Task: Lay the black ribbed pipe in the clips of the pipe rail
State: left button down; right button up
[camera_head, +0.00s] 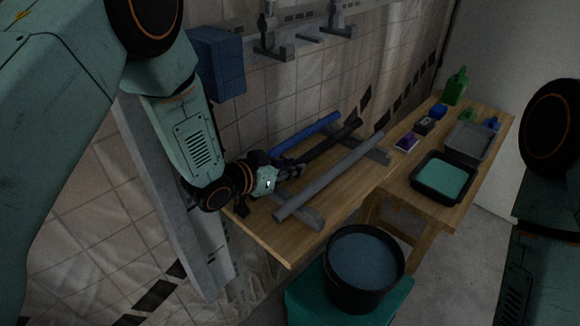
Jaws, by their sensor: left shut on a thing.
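The black ribbed pipe (333,141) lies between a blue pipe (305,135) and a grey pipe (335,172) on the wooden table. My left gripper (290,174) is shut on the near end of the black pipe; its fingertips are small and dark here. The pipe appears to be at the level of the grey supports, and I cannot tell whether it touches them. A grey rail with bracket-like clips (273,46) is on the tiled wall at the top, apart from the pipe. My right arm shows at the right edge, but its gripper is out of view.
Grey cross supports (309,216) lie under the pipes. A blue block (218,63) is at the wall. A black bucket (363,293) stands in front of the table. Trays (418,192), a green bottle (456,86) and small items occupy the table's right part.

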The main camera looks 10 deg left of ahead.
pick_arm(q)
jog(key=shift+w+f, duration=0.15)
jog(key=shift+f, duration=0.05)
jog(key=shift+f, duration=0.2)
jog(key=c, duration=1.1)
grip_release()
jog(key=shift+b, duration=0.3)
jog(key=shift+a+r, duration=0.1)
